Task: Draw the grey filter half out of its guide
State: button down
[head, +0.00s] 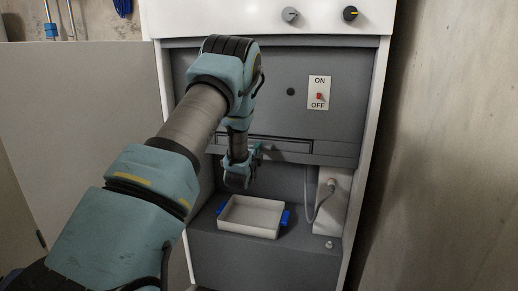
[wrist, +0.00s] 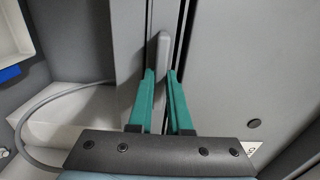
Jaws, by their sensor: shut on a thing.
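The grey filter sits in its guide (head: 292,146), a wide, low slot in the dark grey cabinet front. My arm hides part of the slot in the head view. In the wrist view a narrow grey tab of the filter (wrist: 162,50) stands out from the panel. My gripper (wrist: 160,78) has its two teal fingers on either side of this tab and is shut on it. My gripper (head: 257,150) also shows small at the slot in the head view. How far the filter is out cannot be told.
A white tray (head: 250,203) with blue handles stands on the ledge below the slot. A white box (head: 331,197) with a grey cable is at its right. An ON/OFF switch (head: 319,96) is above. An open white door (head: 80,130) stands at the left.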

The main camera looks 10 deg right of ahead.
jog(key=shift+b+v, duration=0.5)
jog(key=shift+v, duration=1.25)
jog(key=shift+s, duration=0.1)
jog(key=shift+b+v, duration=0.6)
jog(key=shift+v, duration=1.15)
jog(key=shift+b+v, duration=0.65)
jog(key=shift+v, duration=1.2)
jog(key=shift+b+v, duration=0.65)
jog(key=shift+v, duration=1.1)
